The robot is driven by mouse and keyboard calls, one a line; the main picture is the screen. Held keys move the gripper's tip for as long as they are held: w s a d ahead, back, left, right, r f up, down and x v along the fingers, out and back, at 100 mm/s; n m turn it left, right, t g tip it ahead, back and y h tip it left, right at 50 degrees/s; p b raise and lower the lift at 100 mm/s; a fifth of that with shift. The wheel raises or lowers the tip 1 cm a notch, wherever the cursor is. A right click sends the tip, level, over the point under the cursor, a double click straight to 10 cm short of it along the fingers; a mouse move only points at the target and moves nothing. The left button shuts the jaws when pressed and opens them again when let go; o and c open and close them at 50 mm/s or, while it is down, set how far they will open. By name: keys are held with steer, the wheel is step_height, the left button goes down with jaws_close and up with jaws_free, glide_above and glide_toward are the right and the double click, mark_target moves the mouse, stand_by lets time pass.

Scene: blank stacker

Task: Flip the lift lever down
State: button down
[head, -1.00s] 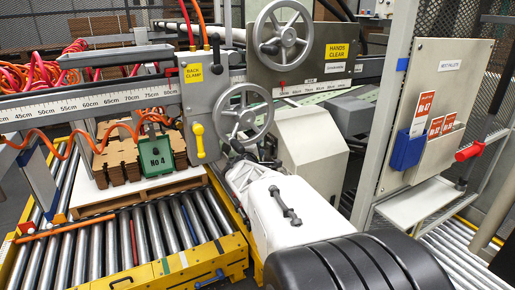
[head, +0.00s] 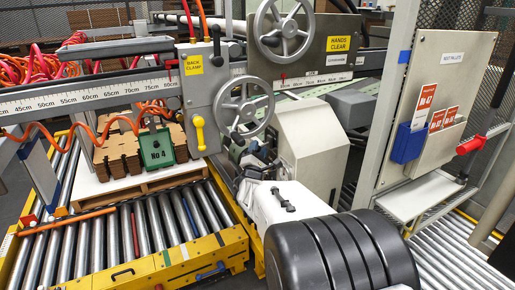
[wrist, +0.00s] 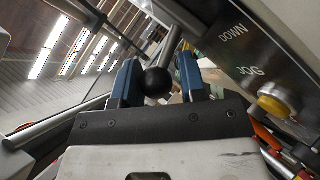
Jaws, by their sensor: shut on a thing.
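The lever with a round black ball knob (wrist: 155,82) shows in the wrist view. Its grey rod runs up from the knob. My gripper (wrist: 157,78) is shut on the knob, with a blue-padded finger on each side. A dark panel beside it reads DOWN (wrist: 233,32) and JOG, with a yellow button (wrist: 277,100). In the head view my arm reaches toward the grey machine below the lower handwheel (head: 243,106). The fingers and the held lever are largely hidden there.
A yellow lever (head: 199,134) hangs on the grey BACK CLAMP box (head: 205,88). A beige housing (head: 312,150) is close right of my wrist.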

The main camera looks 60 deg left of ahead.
steer(key=shift+w+r+y, duration=0.2)
steer(key=shift+r+y, duration=0.1)
steer(key=shift+r, duration=0.55)
steer(key=c, duration=0.8)
jaws_free()
steer(key=shift+o, duration=1)
steer(key=shift+f, duration=0.25)
steer(key=shift+d+f, duration=0.1)
steer(key=shift+f, duration=0.2)
